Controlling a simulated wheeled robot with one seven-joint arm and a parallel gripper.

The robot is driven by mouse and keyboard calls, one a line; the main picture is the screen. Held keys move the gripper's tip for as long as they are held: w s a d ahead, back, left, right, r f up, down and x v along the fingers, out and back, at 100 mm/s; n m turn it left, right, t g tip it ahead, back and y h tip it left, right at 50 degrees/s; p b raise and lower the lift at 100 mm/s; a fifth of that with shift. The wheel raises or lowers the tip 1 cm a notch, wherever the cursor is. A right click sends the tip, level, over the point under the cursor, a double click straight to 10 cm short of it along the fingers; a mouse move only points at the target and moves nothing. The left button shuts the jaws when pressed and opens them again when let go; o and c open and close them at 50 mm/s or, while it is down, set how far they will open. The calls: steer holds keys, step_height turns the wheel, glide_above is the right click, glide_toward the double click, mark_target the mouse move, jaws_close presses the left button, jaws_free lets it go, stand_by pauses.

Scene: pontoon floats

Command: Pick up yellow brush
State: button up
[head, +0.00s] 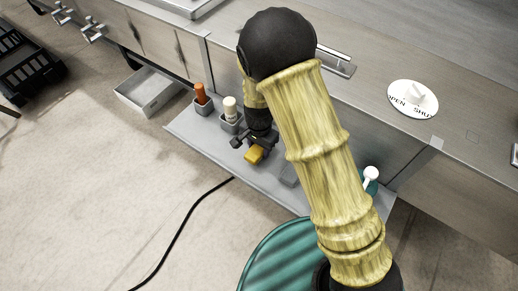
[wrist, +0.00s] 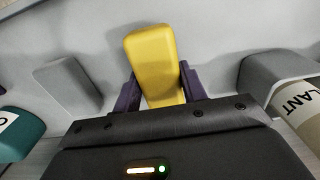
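The yellow brush (wrist: 153,62) shows in the wrist view as a smooth yellow block, with its lower end between the two dark purple fingers of my gripper (wrist: 160,88). Both fingers appear to touch its sides. In the head view the yellow brush (head: 254,155) shows as a small yellow block under my gripper (head: 253,146), low over the grey shelf (head: 205,141). I cannot tell whether it touches the shelf. The part of the brush nearest the palm is hidden.
A white sealant tube (head: 230,106) and an orange-handled thing (head: 200,93) stand in grey holders to the left. A grey block (head: 289,175) and a teal container (head: 371,184) are on the right. The steel wall (head: 285,88) rises behind.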

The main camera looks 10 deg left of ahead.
steer(key=c, duration=0.3)
step_height(320, 180, up, 10)
steer(key=shift+r, duration=0.1)
stand_by(0.4)
stand_by(0.3)
steer(key=shift+o, duration=0.9)
steer(key=shift+w, duration=0.1)
steer(key=shift+c, duration=0.4)
